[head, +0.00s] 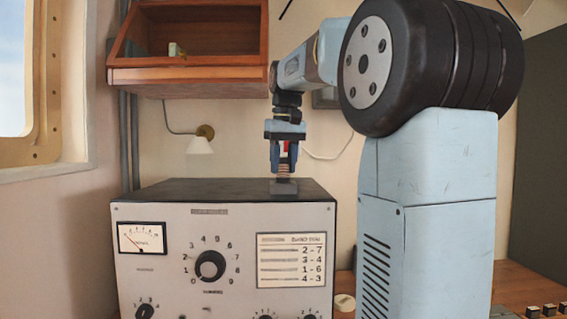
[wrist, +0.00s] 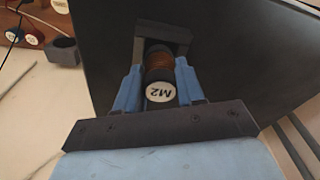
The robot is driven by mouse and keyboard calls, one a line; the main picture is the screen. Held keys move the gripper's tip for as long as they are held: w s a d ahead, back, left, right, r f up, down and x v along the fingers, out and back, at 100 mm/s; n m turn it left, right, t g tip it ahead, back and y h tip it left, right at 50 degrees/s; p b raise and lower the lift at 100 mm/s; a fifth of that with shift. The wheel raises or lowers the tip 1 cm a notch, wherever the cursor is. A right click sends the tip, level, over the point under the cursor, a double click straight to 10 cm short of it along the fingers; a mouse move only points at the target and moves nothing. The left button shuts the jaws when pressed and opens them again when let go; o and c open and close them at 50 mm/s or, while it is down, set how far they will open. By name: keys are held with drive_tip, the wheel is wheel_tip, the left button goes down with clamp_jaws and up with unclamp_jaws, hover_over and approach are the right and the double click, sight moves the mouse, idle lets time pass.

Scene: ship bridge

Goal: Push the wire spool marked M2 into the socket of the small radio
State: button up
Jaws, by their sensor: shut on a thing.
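The wire spool marked M2 (wrist: 160,75) has copper-coloured windings, black ends and a round white label. My gripper (wrist: 158,68) is shut on it, one blue finger on each side, with the label facing the wrist camera. In the head view the spool (head: 284,169) is upright beneath my gripper (head: 284,163). The small grey socket (head: 284,187) is on top of the radio (head: 210,255), directly under the spool; its frame also shows beyond the spool in the wrist view (wrist: 163,33). The spool's lower end meets or nearly meets the socket; how deep it sits is hidden.
The radio's dark top is otherwise clear. A wooden wall shelf (head: 188,76) and a small wall lamp (head: 200,145) are behind. In the wrist view, a small grey holder (wrist: 62,53) and round white-labelled pieces (wrist: 11,36) are at the upper left.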

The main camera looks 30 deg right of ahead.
drive_tip(key=shift+f, duration=1.1)
idle(3.3)
drive_tip(key=o, duration=1.1)
drive_tip(key=shift+o, duration=0.2)
drive_tip(key=shift+r, duration=0.1)
wheel_tip(320, 180, up, 13)
drive_tip(key=s, duration=0.1)
drive_tip(key=shift+s+r, duration=0.2)
drive_tip(key=shift+s, duration=0.1)
drive_tip(key=s+a+f+t, duration=0.1)
drive_tip(key=s+a+f, duration=0.2)
drive_tip(key=s+f, duration=0.4)
drive_tip(key=s+a+f+t, duration=0.1)
drive_tip(key=s+a+f, duration=0.2)
drive_tip(key=s+f, duration=0.4)
drive_tip(key=s+a+f+t, duration=0.2)
drive_tip(key=s+f, duration=0.5)
drive_tip(key=f, duration=1.1)
drive_tip(key=shift+a+f, duration=0.35)
drive_tip(key=shift+a, duration=0.2)
